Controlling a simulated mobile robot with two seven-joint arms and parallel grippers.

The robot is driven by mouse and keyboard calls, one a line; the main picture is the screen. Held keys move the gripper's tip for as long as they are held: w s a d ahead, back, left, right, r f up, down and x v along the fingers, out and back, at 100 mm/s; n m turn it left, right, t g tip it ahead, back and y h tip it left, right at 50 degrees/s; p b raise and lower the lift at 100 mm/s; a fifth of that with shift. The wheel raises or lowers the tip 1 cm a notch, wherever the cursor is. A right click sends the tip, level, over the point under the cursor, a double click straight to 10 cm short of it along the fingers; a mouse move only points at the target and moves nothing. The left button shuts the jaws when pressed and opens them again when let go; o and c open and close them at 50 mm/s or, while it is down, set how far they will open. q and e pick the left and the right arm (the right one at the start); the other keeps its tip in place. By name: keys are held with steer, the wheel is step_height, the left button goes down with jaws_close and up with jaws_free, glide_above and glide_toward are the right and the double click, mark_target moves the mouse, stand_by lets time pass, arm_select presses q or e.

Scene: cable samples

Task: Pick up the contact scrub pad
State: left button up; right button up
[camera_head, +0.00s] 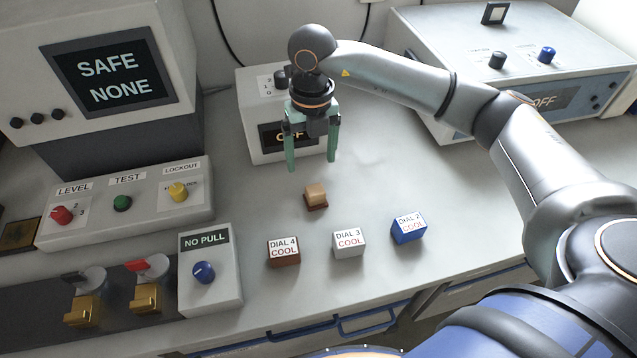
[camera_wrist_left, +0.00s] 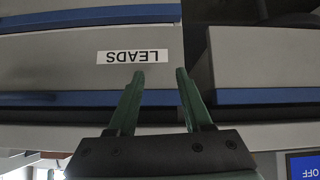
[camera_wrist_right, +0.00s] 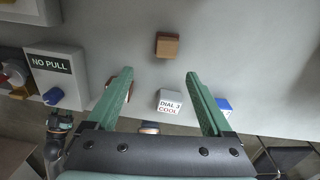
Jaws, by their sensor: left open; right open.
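A small block with a tan top and a darker red-brown base, which looks like the contact scrub pad (camera_head: 316,195), lies on the grey bench near the middle. It also shows in the right wrist view (camera_wrist_right: 167,46), beyond the fingertips. My right gripper (camera_head: 312,164) points down with its fingers open and empty, above and behind the pad in the head view, apart from it. My left gripper (camera_wrist_left: 160,73) is open and empty in front of a drawer labelled LEADS (camera_wrist_left: 85,58); it is not in the head view.
Blocks labelled DIAL 4 (camera_head: 284,252), DIAL 3 (camera_head: 349,243) and DIAL 2 (camera_head: 408,228) stand in front of the pad. A NO PULL box (camera_head: 211,285) is at front left. An OFF box (camera_head: 252,120) stands behind my right gripper. Bench around the pad is clear.

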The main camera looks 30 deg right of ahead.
glide_above(315, 190)
step_height(315, 190, down, 6)
steer(key=shift+f, duration=0.1)
steer(key=shift+d+f, duration=0.1)
steer(key=shift+f, duration=2.9)
steer(key=shift+c, duration=0.3)
jaws_close()
